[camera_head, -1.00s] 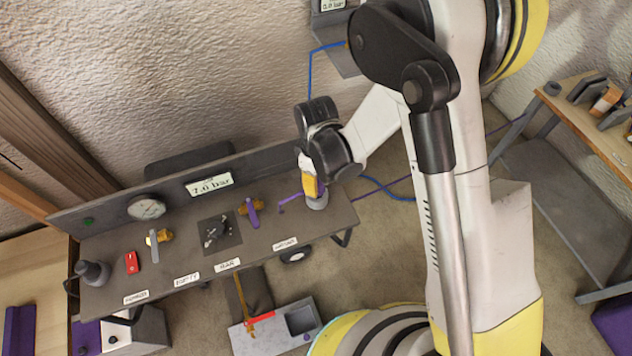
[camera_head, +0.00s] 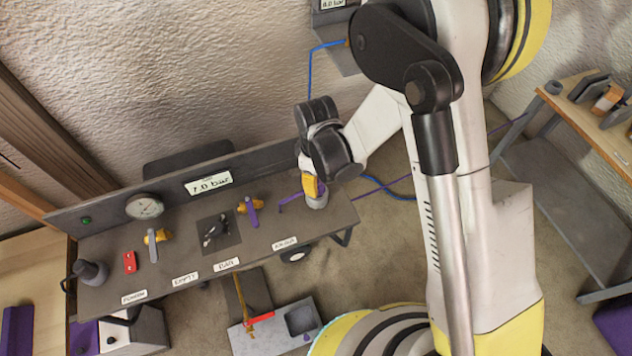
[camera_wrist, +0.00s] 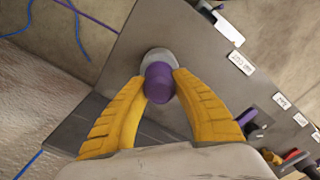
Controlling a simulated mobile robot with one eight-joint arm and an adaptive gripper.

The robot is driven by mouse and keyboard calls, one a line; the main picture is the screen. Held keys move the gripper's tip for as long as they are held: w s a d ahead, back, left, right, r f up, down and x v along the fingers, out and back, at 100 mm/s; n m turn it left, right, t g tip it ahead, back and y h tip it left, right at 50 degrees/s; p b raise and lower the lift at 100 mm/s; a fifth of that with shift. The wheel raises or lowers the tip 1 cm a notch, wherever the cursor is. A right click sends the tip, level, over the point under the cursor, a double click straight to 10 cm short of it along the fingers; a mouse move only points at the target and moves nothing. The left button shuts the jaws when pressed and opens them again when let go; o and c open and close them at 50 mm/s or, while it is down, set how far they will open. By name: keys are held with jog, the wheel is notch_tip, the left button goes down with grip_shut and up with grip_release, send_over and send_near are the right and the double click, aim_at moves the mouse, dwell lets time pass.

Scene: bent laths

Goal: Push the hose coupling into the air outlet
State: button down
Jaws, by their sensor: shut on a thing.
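My gripper (camera_head: 314,190) is at the right end of the grey bench panel in the head view. In the wrist view its yellow fingers (camera_wrist: 160,78) are shut on the purple hose coupling (camera_wrist: 158,88), one on each side. The coupling stands end-on over the pale grey round air outlet (camera_wrist: 154,56) on the panel. The outlet also shows in the head view as a short grey cylinder (camera_head: 317,202) under the fingertips. The two overlap in the wrist view; how deep the coupling sits cannot be told.
The bench panel (camera_head: 200,262) carries a dial gauge (camera_head: 144,207), yellow valves with a grey handle (camera_head: 153,246) and a purple handle (camera_head: 253,214), a red switch (camera_head: 130,262) and labels. A bar readout (camera_head: 208,183) is on its back wall. Blue hose (camera_head: 309,75) hangs behind.

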jog(key=shift+f+b, duration=0.65)
dwell(0.8)
jog(key=c, duration=0.5)
grip_release()
jog(key=shift+r+p, duration=2.45)
jog(key=shift+r, duration=1.4)
